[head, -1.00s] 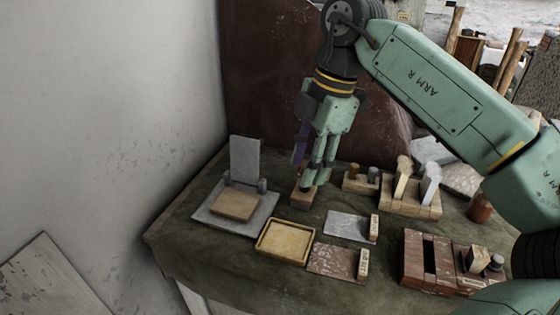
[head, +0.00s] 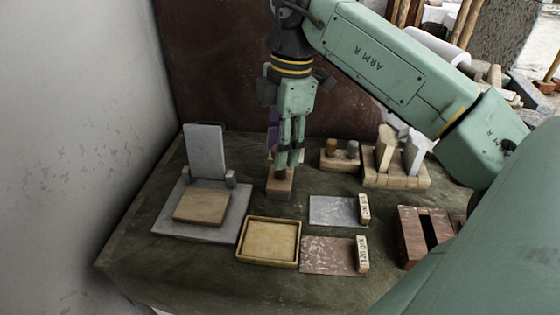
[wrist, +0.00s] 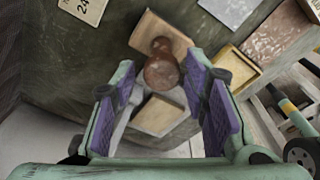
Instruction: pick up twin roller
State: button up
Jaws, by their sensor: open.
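A dark reddish-brown rounded piece with two swellings, which I take to be the twin roller (wrist: 162,72), stands on a pale wooden block (wrist: 158,35) in the wrist view. In the head view, the block (head: 280,187) sits behind the yellow-rimmed tray, and the brown piece is mostly hidden by my fingers. My gripper (head: 287,160) points down over it. In the wrist view, my gripper (wrist: 160,80) is open, with a purple-padded finger on each side of the brown piece. I cannot tell whether either finger touches it.
The yellow-rimmed tray (head: 240,251) lies in front. A grey stand (head: 170,222) with a wooden board is at left. Grey (head: 332,210) and reddish (head: 328,256) slabs lie right of the tray. Wooden holders with pegs (head: 340,164) and pale tools (head: 397,182) stand behind right.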

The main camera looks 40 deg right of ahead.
aim_at(278, 177)
jog(key=f+b, duration=0.1)
jog(key=f, duration=0.2)
jog(key=f+b, duration=0.1)
jog(key=shift+a+f+b, duration=0.25)
jog(key=shift+f+b, duration=0.05)
jog(key=shift+f, duration=0.05)
jog(key=shift+r, duration=0.1)
jog(key=shift+c, duration=0.2)
grip_shut()
